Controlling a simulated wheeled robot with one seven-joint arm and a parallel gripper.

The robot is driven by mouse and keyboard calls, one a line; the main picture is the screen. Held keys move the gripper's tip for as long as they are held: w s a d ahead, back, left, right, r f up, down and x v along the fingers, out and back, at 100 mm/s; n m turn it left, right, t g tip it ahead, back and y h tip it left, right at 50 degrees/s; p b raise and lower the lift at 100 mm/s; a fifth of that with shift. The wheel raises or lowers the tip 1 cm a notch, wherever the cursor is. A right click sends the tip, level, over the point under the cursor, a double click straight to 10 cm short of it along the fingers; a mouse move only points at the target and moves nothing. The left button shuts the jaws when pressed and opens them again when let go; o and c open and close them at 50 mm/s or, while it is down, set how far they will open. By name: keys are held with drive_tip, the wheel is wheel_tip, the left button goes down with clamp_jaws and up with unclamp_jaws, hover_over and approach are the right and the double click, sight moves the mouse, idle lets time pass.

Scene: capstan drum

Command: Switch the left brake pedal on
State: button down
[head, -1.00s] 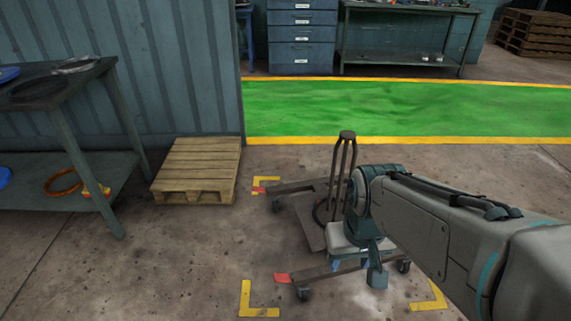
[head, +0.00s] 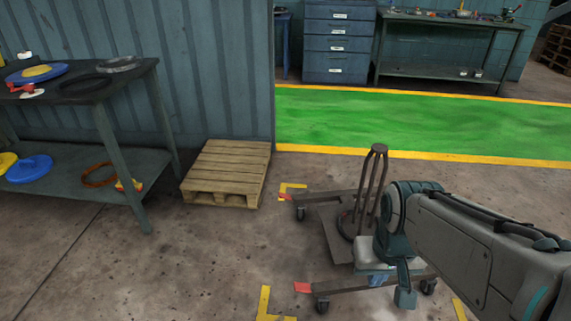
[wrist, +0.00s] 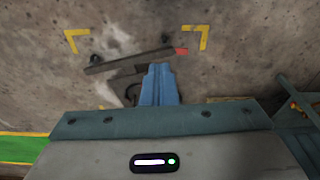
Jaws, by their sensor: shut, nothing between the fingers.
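A dark wheeled capstan frame (head: 335,230) with an upright post stands on the floor right of centre in the head view. Two red tabs that look like its brake pedals sit at the left ends of its bars: a near one (head: 303,287) and a far one (head: 286,196). Which is the left pedal, and whether either is on, I cannot tell. My gripper (head: 376,281) is low over the frame's right part, pointing down, clear of both tabs. In the wrist view its blue fingers (wrist: 158,70) are shut and empty. One red tab (wrist: 181,51) shows beyond them, to the right.
Yellow corner marks (head: 266,303) surround the frame. A wooden pallet (head: 228,172) lies to its left. A dark shelf table (head: 110,85) with coloured discs stands further left. Bare floor lies in front; a green lane (head: 420,125) runs behind.

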wheel_tip(320, 180, up, 20)
drive_tip(key=t+p, duration=0.1)
drive_tip(key=p, duration=1.6)
drive_tip(key=shift+a, duration=0.2)
drive_tip(key=shift+f, duration=0.1)
drive_tip(key=shift+a, duration=0.1)
